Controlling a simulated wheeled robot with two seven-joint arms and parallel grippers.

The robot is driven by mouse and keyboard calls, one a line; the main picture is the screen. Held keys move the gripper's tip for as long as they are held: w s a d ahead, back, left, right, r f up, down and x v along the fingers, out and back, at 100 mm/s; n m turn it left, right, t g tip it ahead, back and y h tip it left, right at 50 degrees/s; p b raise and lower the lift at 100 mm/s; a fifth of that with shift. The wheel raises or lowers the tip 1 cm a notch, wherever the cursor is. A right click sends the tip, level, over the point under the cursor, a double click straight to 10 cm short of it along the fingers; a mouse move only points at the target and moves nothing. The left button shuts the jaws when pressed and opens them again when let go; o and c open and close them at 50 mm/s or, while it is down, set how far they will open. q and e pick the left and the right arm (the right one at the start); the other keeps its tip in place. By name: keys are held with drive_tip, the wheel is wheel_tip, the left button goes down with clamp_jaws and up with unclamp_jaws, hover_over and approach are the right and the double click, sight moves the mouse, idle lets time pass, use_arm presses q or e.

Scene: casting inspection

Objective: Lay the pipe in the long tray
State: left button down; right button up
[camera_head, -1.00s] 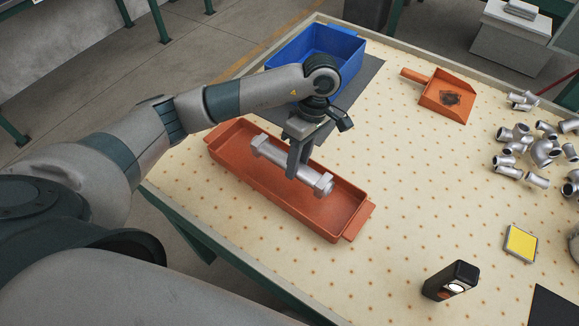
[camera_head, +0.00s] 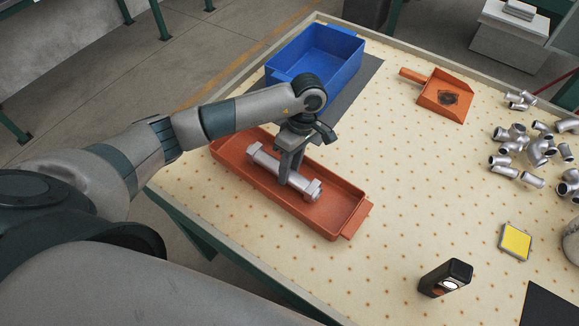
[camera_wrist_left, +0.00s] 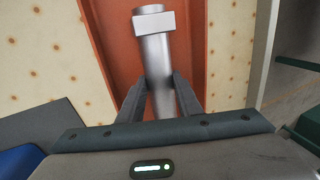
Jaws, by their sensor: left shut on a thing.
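The pipe (camera_head: 271,165) is a silver-grey metal tube with thicker collars at its ends. It lies lengthwise over the long orange tray (camera_head: 334,214), inside the tray's outline in the head view. My left gripper (camera_head: 290,181) points down and is shut on the pipe near its middle. The left wrist view shows the pipe (camera_wrist_left: 156,58) between the two fingers (camera_wrist_left: 159,98), with the orange tray (camera_wrist_left: 195,30) beneath. I cannot tell whether the pipe touches the tray floor. The right gripper is not in view.
A blue bin (camera_head: 330,62) stands on a dark mat (camera_head: 356,92) behind the tray. An orange dustpan (camera_head: 443,97), several pipe fittings (camera_head: 535,150), a yellow pad (camera_head: 516,241) and a black device (camera_head: 446,278) lie to the right. The middle of the dotted tabletop is clear.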

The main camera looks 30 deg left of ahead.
use_arm(q)
drive_tip(key=shift+f, duration=0.1)
drive_tip(key=shift+f+b, duration=0.25)
drive_tip(key=shift+b, duration=0.05)
drive_tip(key=c, duration=1.3)
unclamp_jaws()
drive_tip(key=shift+r, duration=0.1)
drive_tip(key=shift+r, duration=0.2)
